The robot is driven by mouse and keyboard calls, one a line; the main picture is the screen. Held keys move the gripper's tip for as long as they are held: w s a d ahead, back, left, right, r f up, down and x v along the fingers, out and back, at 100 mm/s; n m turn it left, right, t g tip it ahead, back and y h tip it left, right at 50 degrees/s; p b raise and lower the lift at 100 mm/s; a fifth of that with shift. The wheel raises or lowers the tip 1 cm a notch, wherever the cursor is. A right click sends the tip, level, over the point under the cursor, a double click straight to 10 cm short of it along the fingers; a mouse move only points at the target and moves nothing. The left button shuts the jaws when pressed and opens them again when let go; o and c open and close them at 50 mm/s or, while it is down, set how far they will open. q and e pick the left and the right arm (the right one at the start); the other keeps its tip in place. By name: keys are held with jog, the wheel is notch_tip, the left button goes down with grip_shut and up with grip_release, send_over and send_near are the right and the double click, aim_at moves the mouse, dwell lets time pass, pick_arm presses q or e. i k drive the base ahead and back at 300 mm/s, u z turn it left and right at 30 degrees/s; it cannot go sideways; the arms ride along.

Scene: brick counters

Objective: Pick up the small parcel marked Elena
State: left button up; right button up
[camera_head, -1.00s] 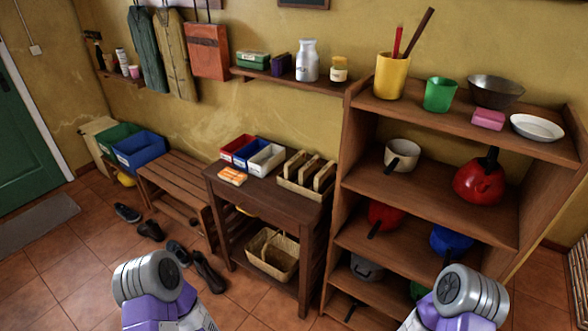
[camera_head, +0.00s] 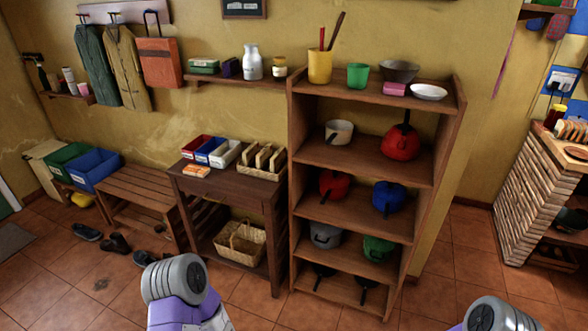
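I cannot make out any parcel with the name Elena in the head view. A small flat orange packet with a white patch (camera_head: 196,171) lies on the front left of the dark wooden side table (camera_head: 216,182); any writing on it is too small to read. Only grey and purple links of my two arms show at the bottom edge. Neither gripper is in the picture, so whether they are open or shut is hidden.
Red, blue and white bins (camera_head: 212,152) and a wooden rack (camera_head: 263,162) share the side table. A tall shelf (camera_head: 363,158) with pots stands to its right. A slatted bench (camera_head: 139,194) is left, shoes (camera_head: 115,243) before it. A brick counter (camera_head: 535,190) stands far right.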

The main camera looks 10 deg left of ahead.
aim_at(248, 156)
jog(key=z, duration=0.3)
jog(key=k, duration=0.3)
jog(key=u, duration=0.9)
jog(key=i, duration=1.7)
jog(key=z, duration=0.75)
